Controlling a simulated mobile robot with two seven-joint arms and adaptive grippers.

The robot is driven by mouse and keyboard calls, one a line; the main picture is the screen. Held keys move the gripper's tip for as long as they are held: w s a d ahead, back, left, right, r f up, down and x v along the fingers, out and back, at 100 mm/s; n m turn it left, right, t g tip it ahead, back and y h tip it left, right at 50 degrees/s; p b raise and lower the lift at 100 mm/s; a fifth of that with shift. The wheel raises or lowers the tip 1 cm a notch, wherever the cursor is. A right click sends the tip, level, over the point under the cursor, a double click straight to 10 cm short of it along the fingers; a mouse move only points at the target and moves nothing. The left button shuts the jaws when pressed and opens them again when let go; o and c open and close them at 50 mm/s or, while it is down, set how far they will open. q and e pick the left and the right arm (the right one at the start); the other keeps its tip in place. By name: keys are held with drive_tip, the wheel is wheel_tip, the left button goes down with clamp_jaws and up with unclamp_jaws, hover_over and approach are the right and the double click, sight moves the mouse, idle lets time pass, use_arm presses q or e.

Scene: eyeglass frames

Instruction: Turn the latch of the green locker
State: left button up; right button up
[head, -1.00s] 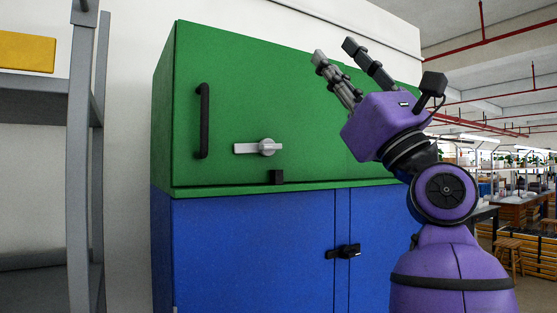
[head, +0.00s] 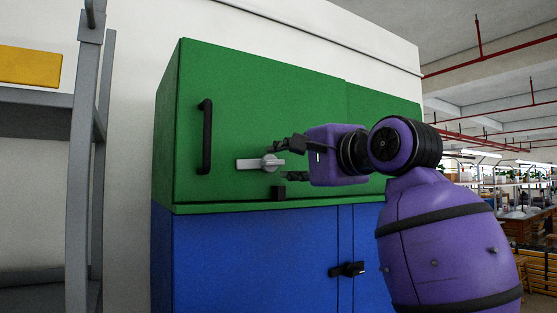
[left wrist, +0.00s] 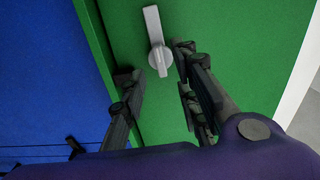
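The green locker (head: 230,110) is the upper cabinet, and its door is shut. Its latch (head: 250,164) is a grey-white bar on a round knob, lying nearly horizontal with the long end to the left. My left gripper (head: 283,161) is at the right of the latch, fingers open and pointing at it. In the left wrist view the latch (left wrist: 153,25) is at the top, with its knob end between the spread fingers (left wrist: 155,62). I cannot tell whether the fingers touch it. My right gripper does not show.
A black vertical handle (head: 206,137) is left of the latch on the same door. A small black block (head: 278,192) sits below the latch. A blue cabinet (head: 250,260) with a black latch (head: 347,269) stands underneath. A grey shelf rack (head: 82,150) is at the left.

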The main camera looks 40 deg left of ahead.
sight(275, 163)
use_arm(q)
drive_tip(key=shift+p+x, duration=0.35)
drive_tip(key=shift+x, duration=1.95)
drive_tip(key=shift+c, duration=0.5)
clamp_jaws()
